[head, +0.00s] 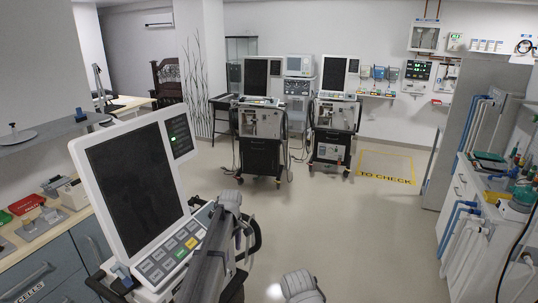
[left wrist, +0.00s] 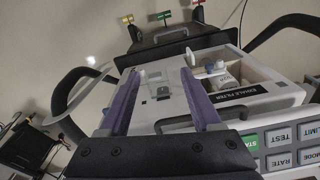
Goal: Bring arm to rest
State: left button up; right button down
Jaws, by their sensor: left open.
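My left arm (head: 207,262) reaches up from the bottom of the head view, beside the near ventilator's large dark screen (head: 137,182). My left gripper shows in the left wrist view (left wrist: 158,75) with its two purple fingers apart. Nothing is clearly held between them. Beyond the fingers is the ventilator's white body with an open compartment (left wrist: 232,80) holding a white part and a label reading "Exhale filter". I cannot tell whether the fingers touch the body. A grey piece of my own, probably my right arm (head: 301,287), shows at the bottom edge; its gripper is not visible.
The near ventilator's keypad (head: 173,255) lies close to my left arm. Two more ventilators (head: 259,125) (head: 333,120) stand farther back. A yellow floor marking (head: 387,167) reads "TO CHECK". Counters line both sides. The middle floor is clear.

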pick_arm(q)
jog(key=s+d+m, duration=0.4)
jog(key=s+m, duration=0.1)
jog(key=s, duration=0.5)
jog(key=s+d+m, duration=0.3)
jog(key=s+m, duration=0.2)
jog(key=s, duration=0.6)
jog(key=s+d+m, duration=0.4)
jog(key=s+m, duration=0.1)
jog(key=s, duration=0.6)
jog(key=shift+d+y, duration=0.3)
jog(key=shift+d, duration=0.05)
jog(key=shift+r, duration=0.1)
jog(key=shift+c, duration=0.4)
